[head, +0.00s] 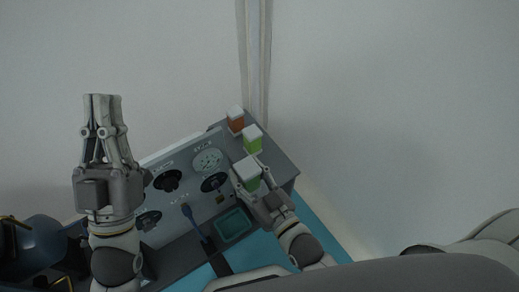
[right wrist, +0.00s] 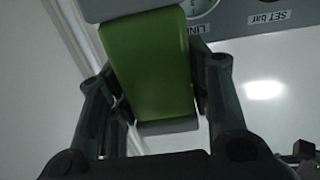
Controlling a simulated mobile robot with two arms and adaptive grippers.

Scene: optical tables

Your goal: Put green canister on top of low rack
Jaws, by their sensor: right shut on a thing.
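A green canister (head: 248,174) with a pale lid is held in my right gripper (head: 247,182), which is shut on it. In the right wrist view the green canister (right wrist: 150,65) sits between the two fingers. The low rack (head: 285,172) is the grey box behind the panel, and its top carries a second green canister (head: 252,143) and an orange canister (head: 236,124). The held canister is in front of these in the head view; its exact gap to the rack top cannot be told.
A light panel with dials (head: 207,159) stands left of the right gripper. White walls and a vertical pipe (head: 257,60) are behind. Dark equipment (head: 35,250) is at the lower left.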

